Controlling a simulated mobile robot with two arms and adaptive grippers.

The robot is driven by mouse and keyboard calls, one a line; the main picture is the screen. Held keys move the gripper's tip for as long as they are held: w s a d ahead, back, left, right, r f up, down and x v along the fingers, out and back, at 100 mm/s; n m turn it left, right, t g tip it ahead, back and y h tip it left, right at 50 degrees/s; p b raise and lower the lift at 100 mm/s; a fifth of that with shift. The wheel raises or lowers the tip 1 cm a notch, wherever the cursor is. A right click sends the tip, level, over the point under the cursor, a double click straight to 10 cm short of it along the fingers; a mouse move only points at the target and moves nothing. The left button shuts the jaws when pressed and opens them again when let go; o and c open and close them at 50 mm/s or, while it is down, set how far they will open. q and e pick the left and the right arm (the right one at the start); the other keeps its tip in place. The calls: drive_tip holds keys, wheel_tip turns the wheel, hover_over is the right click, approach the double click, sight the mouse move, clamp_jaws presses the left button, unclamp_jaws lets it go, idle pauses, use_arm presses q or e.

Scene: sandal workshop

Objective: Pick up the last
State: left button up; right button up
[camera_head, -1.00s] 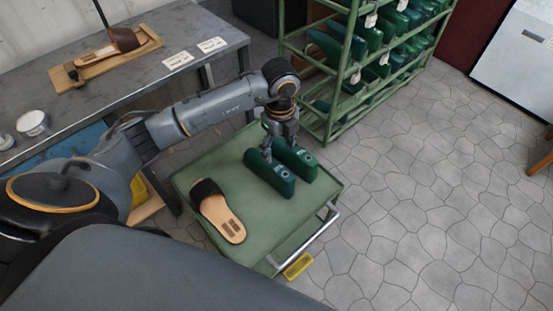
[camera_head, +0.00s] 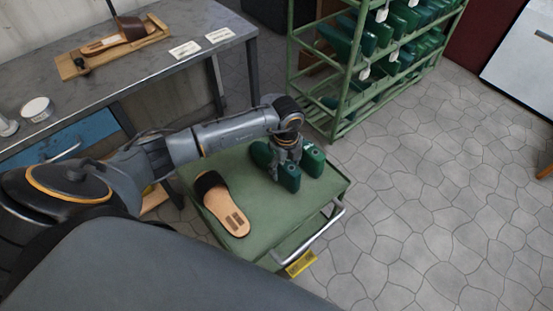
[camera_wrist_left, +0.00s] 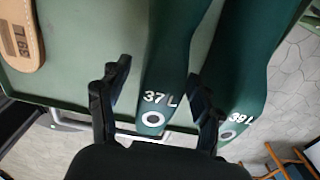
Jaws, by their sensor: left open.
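Two dark green lasts lie side by side on the green cart top (camera_head: 265,228). The last marked 37 L (camera_wrist_left: 170,60) is the left one in the wrist view; it is the left last (camera_head: 290,180) in the head view. My left gripper (camera_head: 287,154) is open over the 37 L last. In the wrist view its fingers (camera_wrist_left: 160,80) stand on either side of that last, one in the gap between the lasts. Contact cannot be told. My right gripper is not in view.
A sandal (camera_head: 224,204) with a black strap lies on the cart left of the lasts. A green rack (camera_head: 340,95) of lasts stands behind. A workbench (camera_head: 215,62) with a brown sandal on a wooden board is at left. Floor at right is clear.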

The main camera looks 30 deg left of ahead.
use_arm(q)
drive_tip(key=c, duration=1.3)
drive_tip(key=shift+o, duration=0.2)
drive_tip(key=shift+r, duration=0.1)
